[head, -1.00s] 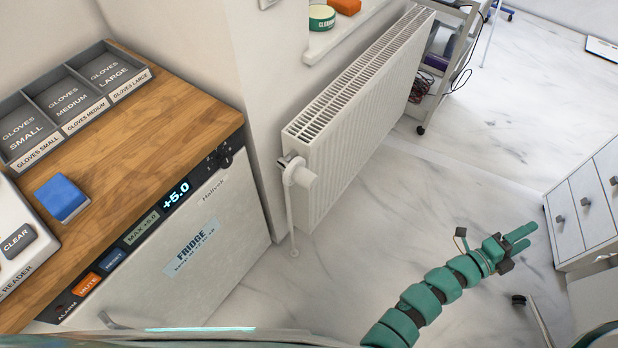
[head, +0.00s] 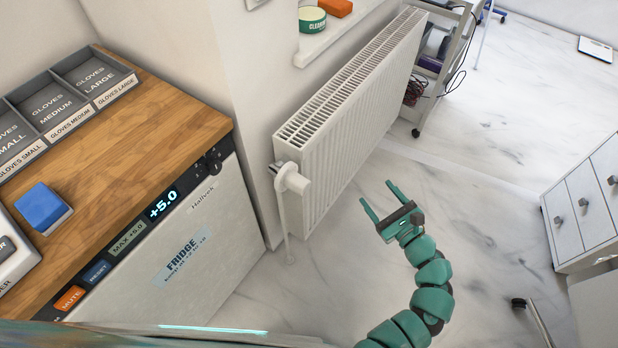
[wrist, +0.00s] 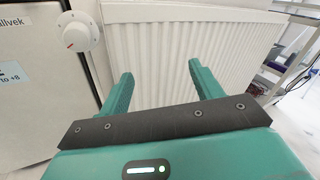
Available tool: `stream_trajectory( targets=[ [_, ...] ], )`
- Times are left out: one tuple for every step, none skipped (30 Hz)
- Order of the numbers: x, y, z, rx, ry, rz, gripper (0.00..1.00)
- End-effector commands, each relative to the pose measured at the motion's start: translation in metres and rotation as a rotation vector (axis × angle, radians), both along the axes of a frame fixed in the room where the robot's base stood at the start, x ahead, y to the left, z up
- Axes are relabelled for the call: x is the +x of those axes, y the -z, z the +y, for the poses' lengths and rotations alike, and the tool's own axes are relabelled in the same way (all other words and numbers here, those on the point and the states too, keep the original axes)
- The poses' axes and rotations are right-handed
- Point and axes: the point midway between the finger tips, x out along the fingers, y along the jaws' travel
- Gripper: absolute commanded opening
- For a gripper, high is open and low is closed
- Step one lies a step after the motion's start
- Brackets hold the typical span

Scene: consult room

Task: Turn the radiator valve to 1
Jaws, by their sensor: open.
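The white radiator valve (head: 294,181) is a round knob on the near lower-left end of the white radiator (head: 345,125). In the wrist view the valve knob (wrist: 80,33) faces me at the upper left, with a small red mark on its left side and dark markings too small to read. My green gripper (head: 376,203) is open and empty, right of the valve and apart from it, in front of the radiator. In the wrist view its two fingers (wrist: 158,82) point toward the radiator panel, with the valve up and left of them.
A fridge (head: 190,250) under a wooden counter (head: 150,135) stands left of the valve. A pipe (head: 287,230) runs from the valve to the floor. A trolley (head: 440,70) stands beyond the radiator, and a drawer cabinet (head: 590,205) at right. The floor between is clear.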

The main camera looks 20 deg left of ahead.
Motion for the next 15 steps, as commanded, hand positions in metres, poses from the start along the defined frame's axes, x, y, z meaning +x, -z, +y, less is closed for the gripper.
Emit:
stream_trajectory(
  targets=[
    [-0.014,-0.003,0.018,0.04,-0.091,0.031,0.65],
    [-0.022,-0.005,0.027,0.064,-0.142,0.051,0.65],
    [-0.034,-0.006,0.039,0.091,-0.21,0.081,0.65],
    [-0.041,-0.007,0.046,0.108,-0.254,0.104,0.65],
    [-0.049,-0.007,0.053,0.123,-0.296,0.128,0.65],
    [-0.058,-0.007,0.06,0.139,-0.341,0.159,0.65],
    [-0.064,-0.007,0.065,0.15,-0.372,0.184,0.65],
    [-0.069,-0.006,0.068,0.16,-0.395,0.208,0.65],
    [-0.074,-0.006,0.071,0.174,-0.42,0.238,0.65],
    [-0.076,-0.005,0.072,0.183,-0.428,0.256,0.65],
    [-0.076,-0.005,0.072,0.191,-0.427,0.268,0.65],
    [-0.075,-0.005,0.073,0.199,-0.424,0.279,0.65],
    [-0.074,-0.005,0.073,0.202,-0.422,0.284,0.65],
    [-0.074,-0.005,0.074,0.204,-0.422,0.286,0.65],
    [-0.073,-0.006,0.076,0.205,-0.422,0.287,0.65]
  ],
)
